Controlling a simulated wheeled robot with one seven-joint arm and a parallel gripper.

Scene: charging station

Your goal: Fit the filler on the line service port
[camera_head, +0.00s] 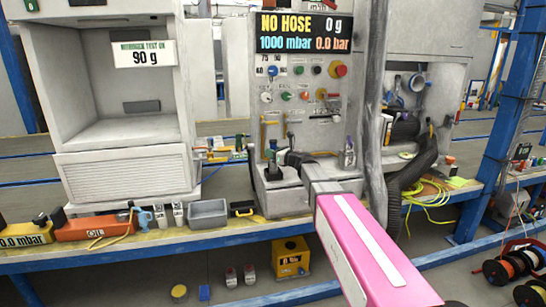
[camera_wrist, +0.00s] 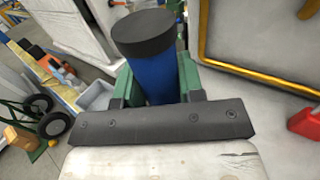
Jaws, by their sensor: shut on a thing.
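My gripper (camera_head: 283,158) reaches from the lower right to the front of the charging station (camera_head: 297,100), whose display reads "NO HOSE", 0 g, 1000 mbar and 0.0 bar. In the wrist view my gripper (camera_wrist: 158,88) has its green fingers shut on a blue cylinder with a dark round cap (camera_wrist: 143,33). I take this cylinder to be the filler (camera_wrist: 158,75). The fingers touch both its sides. In the head view the held part is small and mostly hidden at the gripper's tip. I cannot make out the line service port for certain in either view.
A white cabinet (camera_head: 125,180) marked 90 g stands at the left. The bench front holds an orange oil case (camera_head: 95,228), a grey bin (camera_head: 208,213) and small bottles. A thick dark hose (camera_head: 412,170) hangs right of my arm. The wrist view shows a yellow pipe (camera_wrist: 255,75).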

